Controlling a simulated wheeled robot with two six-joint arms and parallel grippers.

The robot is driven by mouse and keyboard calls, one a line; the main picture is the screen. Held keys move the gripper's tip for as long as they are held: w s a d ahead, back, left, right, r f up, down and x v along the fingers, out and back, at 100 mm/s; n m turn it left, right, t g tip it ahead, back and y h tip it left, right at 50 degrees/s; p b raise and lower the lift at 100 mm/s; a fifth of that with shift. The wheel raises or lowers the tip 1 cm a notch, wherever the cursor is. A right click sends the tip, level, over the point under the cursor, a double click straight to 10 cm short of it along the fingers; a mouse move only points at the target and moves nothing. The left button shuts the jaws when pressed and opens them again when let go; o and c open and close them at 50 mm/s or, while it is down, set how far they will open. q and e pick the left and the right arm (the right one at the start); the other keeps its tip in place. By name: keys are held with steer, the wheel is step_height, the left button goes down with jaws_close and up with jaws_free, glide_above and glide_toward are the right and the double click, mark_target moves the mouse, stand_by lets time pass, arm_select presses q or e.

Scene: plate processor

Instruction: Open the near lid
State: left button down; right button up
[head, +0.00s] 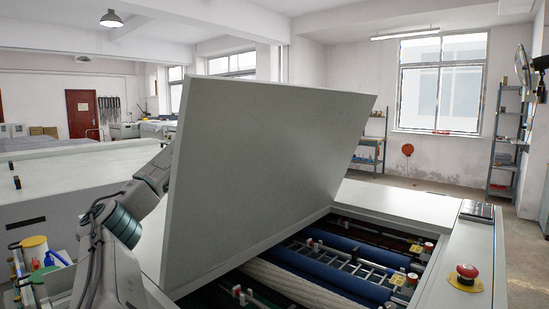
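The near lid (268,170) is a large pale grey panel on the plate processor (392,205). It stands raised and tilted, its upper edge high and its lower edge along the machine's opening. Beneath it the opening shows blue rollers (335,272), a white roller (290,283) and a metal rack. My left arm comes in from the lower left and goes behind the lid. My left gripper is hidden behind the lid, so its contact with the lid cannot be seen. My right gripper is not in view.
A red emergency stop button (467,272) and a small dark control panel (477,210) sit on the machine's right side. Small containers, one with a yellow top (34,243), stand at the lower left. Another long pale machine (75,185) lies behind my arm. Open floor shows at the right.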

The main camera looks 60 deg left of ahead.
arm_select(q)
steer(key=shift+a, duration=0.1)
stand_by(0.3)
steer(key=c, duration=1.3)
jaws_free()
steer(key=shift+p+v, duration=1.5)
steer(key=shift+v, duration=3.9)
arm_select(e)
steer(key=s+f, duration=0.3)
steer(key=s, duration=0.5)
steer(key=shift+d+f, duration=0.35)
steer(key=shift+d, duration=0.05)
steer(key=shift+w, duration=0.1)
